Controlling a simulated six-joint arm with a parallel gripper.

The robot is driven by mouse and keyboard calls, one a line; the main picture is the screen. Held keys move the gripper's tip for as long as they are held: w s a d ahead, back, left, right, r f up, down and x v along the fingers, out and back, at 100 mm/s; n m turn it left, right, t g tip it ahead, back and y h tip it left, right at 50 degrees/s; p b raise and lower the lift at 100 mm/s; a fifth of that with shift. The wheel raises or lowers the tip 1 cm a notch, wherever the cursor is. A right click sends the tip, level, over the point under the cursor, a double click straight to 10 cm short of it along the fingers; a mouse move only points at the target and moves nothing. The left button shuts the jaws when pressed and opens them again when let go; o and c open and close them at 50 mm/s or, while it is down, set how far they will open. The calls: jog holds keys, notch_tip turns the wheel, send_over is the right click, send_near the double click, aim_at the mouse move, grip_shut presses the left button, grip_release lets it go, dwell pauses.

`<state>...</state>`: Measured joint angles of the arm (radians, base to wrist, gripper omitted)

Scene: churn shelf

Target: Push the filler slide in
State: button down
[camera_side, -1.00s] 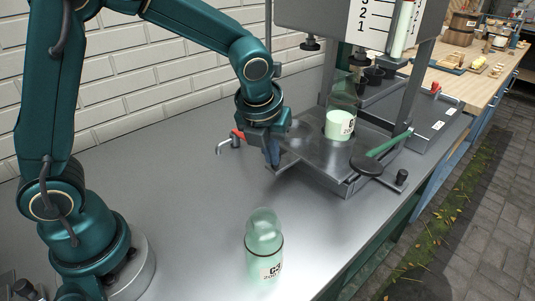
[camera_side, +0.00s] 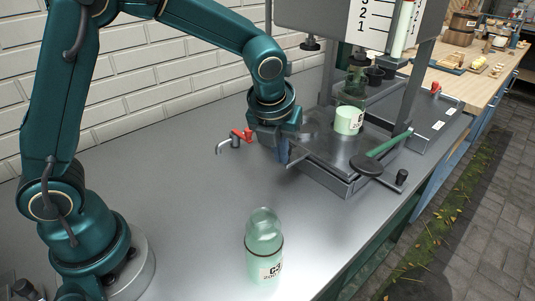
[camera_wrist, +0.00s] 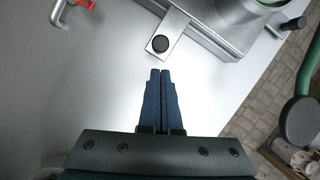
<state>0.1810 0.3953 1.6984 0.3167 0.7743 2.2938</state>
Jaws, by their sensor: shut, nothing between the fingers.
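The filler slide (camera_side: 318,146) is a flat grey metal plate in the filler frame. A clear bottle with a pale green fill and a white label (camera_side: 349,120) stands upright on it, under the filler. In the wrist view, a metal tab with a black round knob (camera_wrist: 160,44) sticks out from the filler toward my gripper. My gripper (camera_side: 283,162) is shut and empty at the slide's near left end. Its blue fingertips (camera_wrist: 160,72) are just short of the knob in the wrist view; I cannot tell whether they touch the tab.
A red-handled tap (camera_side: 243,135) is left of my gripper. A green lever with a dark round pad (camera_side: 367,164) is at the filler's right. The bench's left middle is clear.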

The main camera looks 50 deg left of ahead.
jog(key=s+r+n, duration=0.1)
jog(key=s+r, duration=0.5)
jog(key=r, duration=0.6)
jog(key=s+f+n+t+h, duration=0.1)
jog(key=s+n, duration=0.5)
jog(key=n, duration=0.8)
jog(key=s+a+f+n+h, duration=0.1)
jog(key=s+f+n, duration=0.3)
jog(key=n, duration=1.1)
jog(key=shift+s+a+n+t, duration=0.15)
jog(key=shift+s+n+t, duration=0.2)
jog(key=shift+s, duration=0.7)
jog(key=shift+f, duration=0.1)
